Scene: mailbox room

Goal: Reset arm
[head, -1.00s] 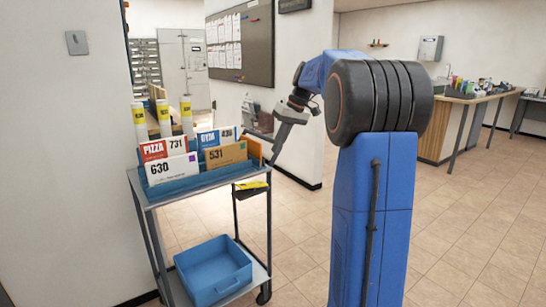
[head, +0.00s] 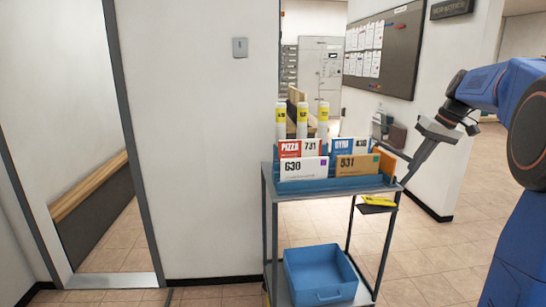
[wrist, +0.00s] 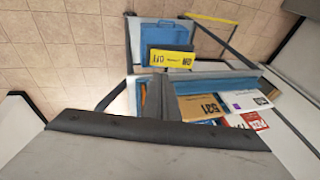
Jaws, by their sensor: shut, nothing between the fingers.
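My gripper (head: 407,180) hangs at the end of my blue arm at the right of the head view. Its fingers are shut with nothing between them and point down and left, close to the right end of the cart's top. In the wrist view my gripper (wrist: 172,84) shows as a grey palm and fingers, with the cart beyond and below it. The palm hides part of the cart there.
A cart (head: 270,215) carries a blue tray with mail marked 630 (head: 303,169) and 531 (head: 357,165), and several tubes behind. A blue bin (head: 320,275) sits on its lower shelf. A doorway (head: 75,150) is left; open floor (head: 440,260) lies right of the cart.

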